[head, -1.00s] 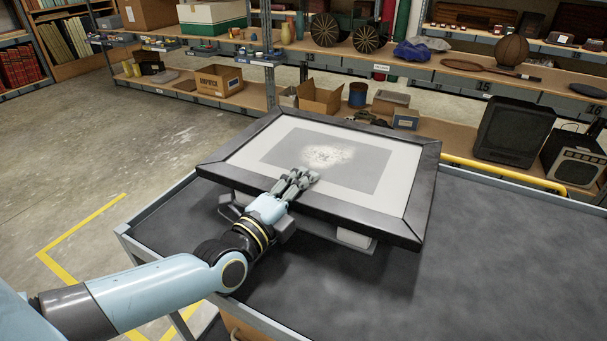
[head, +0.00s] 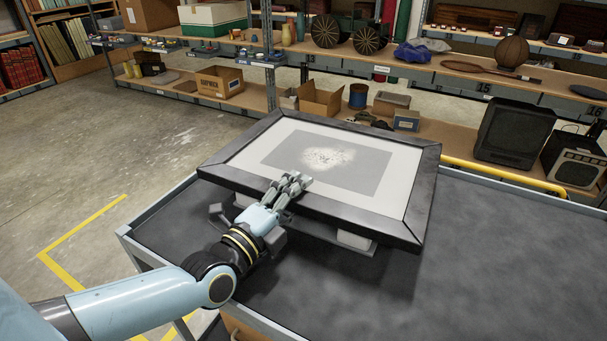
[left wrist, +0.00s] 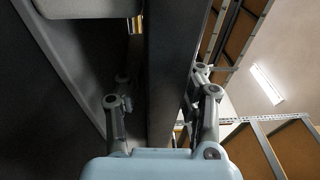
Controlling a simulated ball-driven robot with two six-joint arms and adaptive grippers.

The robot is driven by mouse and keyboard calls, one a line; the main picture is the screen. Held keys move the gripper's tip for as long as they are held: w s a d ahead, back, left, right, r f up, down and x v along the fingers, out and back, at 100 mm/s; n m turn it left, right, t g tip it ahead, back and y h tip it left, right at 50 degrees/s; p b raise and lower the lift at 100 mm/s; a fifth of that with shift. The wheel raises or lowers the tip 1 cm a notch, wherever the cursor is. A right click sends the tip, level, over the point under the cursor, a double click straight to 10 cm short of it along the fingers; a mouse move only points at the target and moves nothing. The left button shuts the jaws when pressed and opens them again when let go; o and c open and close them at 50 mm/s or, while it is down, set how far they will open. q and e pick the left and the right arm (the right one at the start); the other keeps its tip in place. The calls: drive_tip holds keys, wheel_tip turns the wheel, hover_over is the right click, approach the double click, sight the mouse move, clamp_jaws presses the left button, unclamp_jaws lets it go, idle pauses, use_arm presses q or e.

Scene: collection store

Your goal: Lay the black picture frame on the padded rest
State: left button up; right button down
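The black picture frame (head: 330,206), with a pale mount and a grey print, lies face up above the cart top. The padded rest is mostly hidden beneath it; a pale pad (head: 354,240) shows under the front edge, and the frame seems to lie on it. My left gripper (head: 287,190) is at the frame's near left edge, upper fingers over the border. In the left wrist view the frame's dark edge (left wrist: 165,75) runs between the spread fingers (left wrist: 160,108), with a gap on the left side. My right gripper is not in view.
The dark cart top (head: 500,260) is bare to the right of the frame. A yellow rail (head: 505,174) runs along its far side. Shelves behind hold a cardboard box (head: 320,98), a black television (head: 513,132) and other items. Open floor lies to the left.

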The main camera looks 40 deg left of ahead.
use_arm(q)
drive_tip(key=s, duration=0.3)
drive_tip(key=s+d, duration=0.1)
drive_tip(key=s, duration=0.5)
drive_tip(key=shift+s+d+f, duration=0.2)
drive_tip(key=shift+d+f, duration=0.1)
